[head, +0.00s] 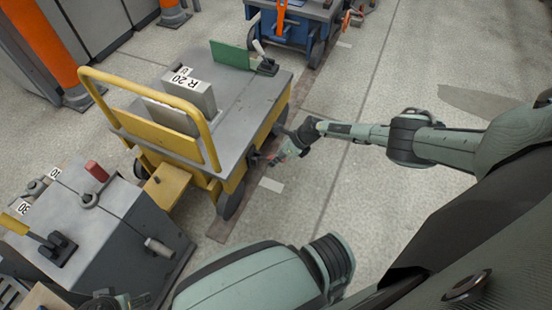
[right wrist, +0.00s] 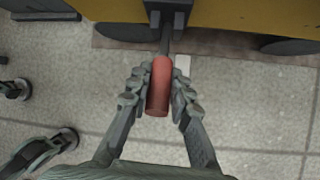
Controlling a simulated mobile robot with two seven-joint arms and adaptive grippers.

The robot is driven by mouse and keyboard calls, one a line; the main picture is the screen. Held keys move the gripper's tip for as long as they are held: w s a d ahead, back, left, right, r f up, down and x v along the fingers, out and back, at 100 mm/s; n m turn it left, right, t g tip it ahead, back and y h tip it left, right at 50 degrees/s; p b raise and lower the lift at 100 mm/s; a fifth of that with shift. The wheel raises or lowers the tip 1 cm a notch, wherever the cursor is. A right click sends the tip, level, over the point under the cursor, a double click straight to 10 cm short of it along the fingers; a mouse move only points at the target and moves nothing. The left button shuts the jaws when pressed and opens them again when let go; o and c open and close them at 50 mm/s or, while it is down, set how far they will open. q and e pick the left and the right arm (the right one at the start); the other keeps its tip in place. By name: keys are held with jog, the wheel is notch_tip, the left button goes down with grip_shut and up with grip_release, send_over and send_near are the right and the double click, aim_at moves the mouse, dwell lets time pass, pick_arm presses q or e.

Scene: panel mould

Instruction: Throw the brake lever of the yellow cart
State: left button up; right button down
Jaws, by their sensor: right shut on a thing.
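The yellow cart (head: 168,140) stands left of centre in the head view, with a grey top and a yellow push bar. Its brake lever has a red grip (right wrist: 159,88) on a dark shaft, which comes out of a dark bracket (right wrist: 168,14) on the cart's yellow side. My right gripper (head: 272,159) is beside the cart's near right corner. In the right wrist view its fingers (right wrist: 158,100) are shut on the red grip from both sides. Only a doubtful dark and green part at the head view's bottom edge may be my left gripper; its jaws cannot be made out.
A grey block labelled R 20 (head: 190,92) and a green plate (head: 230,54) stand on the cart. A grey bench (head: 110,215) with small levers is at lower left. A blue cart (head: 295,28) stands behind. The floor right of the cart is clear.

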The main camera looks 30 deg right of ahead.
jog(key=shift+r, duration=0.1)
jog(key=c, duration=1.4)
grip_release()
jog(key=shift+o, duration=0.2)
jog(key=shift+s+d+r, duration=0.1)
jog(key=shift+d+r, duration=0.15)
jog(key=shift+r, duration=0.1)
jog(key=v, duration=1.1)
jog(key=shift+a, duration=0.15)
jog(key=shift+r, duration=0.1)
